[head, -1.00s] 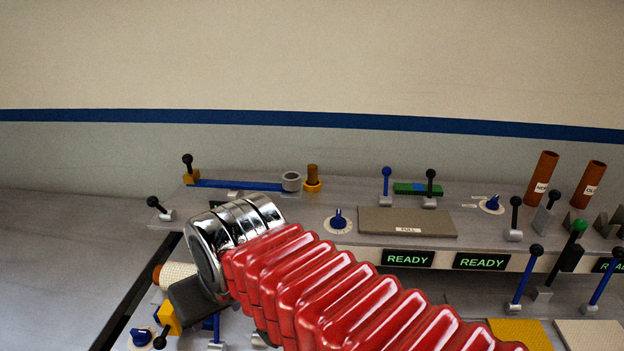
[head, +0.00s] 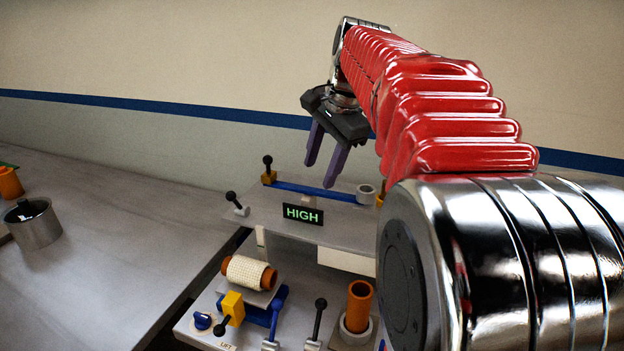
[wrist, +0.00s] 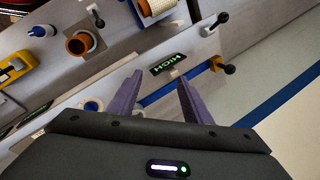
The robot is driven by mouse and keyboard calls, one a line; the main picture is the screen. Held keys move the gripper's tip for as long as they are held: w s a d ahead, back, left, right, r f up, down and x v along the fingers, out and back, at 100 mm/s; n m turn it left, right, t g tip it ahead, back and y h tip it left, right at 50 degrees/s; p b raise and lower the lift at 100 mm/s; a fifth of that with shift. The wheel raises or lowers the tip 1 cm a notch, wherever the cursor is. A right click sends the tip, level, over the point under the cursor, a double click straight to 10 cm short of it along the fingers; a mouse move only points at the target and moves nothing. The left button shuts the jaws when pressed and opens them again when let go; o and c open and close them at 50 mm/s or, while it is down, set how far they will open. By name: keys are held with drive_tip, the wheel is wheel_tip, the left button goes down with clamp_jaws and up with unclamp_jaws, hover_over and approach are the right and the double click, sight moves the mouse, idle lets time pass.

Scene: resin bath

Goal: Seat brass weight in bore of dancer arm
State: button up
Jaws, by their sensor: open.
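The dancer arm (head: 315,190) is a blue bar on the raised shelf, running from a yellow block at its left to a grey ring with the bore (head: 366,192) at its right. An orange-brown sliver, likely the brass weight (head: 380,199), shows just right of the ring; my arm hides the rest. My gripper (head: 322,172) is open and empty, fingers pointing down above and behind the bar in the head view. In the wrist view my gripper (wrist: 160,77) shows its two purple fingers apart, with the blue bar (wrist: 165,90) beyond them. The bore is unclear there.
A lit HIGH sign (head: 303,214) stands before the bar. A black-knobbed lever (head: 237,204) is left of it. Below are a cream roll (head: 249,272), a yellow block (head: 232,308) and an upright orange tube (head: 359,305). A metal pot (head: 32,223) stands on the left table.

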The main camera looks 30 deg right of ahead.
drive_tip(key=d+f+m+y, duration=0.1)
drive_tip(key=d+m, duration=1.2)
drive_tip(key=d, duration=1.5)
drive_tip(key=shift+d+f+m, duration=0.15)
drive_tip(key=shift+f+m, duration=0.15)
drive_tip(key=shift+f, duration=0.1)
drive_tip(key=shift+w+f+y, duration=0.1)
drive_tip(key=shift+f+y, duration=0.05)
drive_tip(key=shift+y, duration=0.15)
drive_tip(key=shift+x, duration=4.15)
drive_tip(key=shift+f, duration=0.1)
drive_tip(key=shift+x, duration=2.6)
drive_tip(key=shift+c, duration=0.6)
